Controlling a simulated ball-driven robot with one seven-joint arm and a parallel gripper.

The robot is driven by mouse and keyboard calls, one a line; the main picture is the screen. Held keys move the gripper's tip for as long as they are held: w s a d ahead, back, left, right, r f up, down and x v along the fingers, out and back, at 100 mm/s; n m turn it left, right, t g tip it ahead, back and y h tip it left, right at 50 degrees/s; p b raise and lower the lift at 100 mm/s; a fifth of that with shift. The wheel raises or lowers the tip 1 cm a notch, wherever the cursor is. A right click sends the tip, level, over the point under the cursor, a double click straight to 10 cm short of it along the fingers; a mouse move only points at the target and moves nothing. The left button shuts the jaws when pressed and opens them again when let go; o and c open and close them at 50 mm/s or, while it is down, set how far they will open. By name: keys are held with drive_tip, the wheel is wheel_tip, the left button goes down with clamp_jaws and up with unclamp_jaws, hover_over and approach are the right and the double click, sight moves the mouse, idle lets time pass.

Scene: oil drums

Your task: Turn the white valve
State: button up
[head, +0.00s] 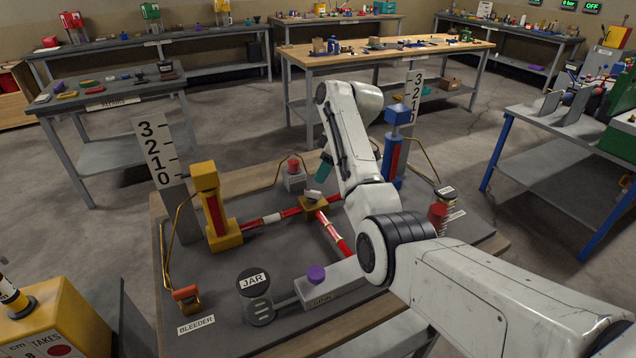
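A small yellow block (314,207) sits where the red and white pipes meet, in the middle of the dark board. A small whitish piece (312,195) lies on top of it and looks like the white valve's handle. My white arm comes in from the lower right, rises and folds over just right of this block. A teal piece with a dark upper end (323,171) shows beside my arm, just above the block; it seems to be part of my gripper. The rest of the gripper is hidden behind my arm, so its opening and any contact cannot be seen.
A yellow cylinder (208,205) stands left and a blue one (396,150) right, each near a numbered scale. A red-handled bleeder (186,296), a jar (256,292) and a purple knob (316,274) are in front. A red knob (294,165) stands behind the block.

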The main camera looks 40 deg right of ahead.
drive_tip(key=shift+v, duration=1.75)
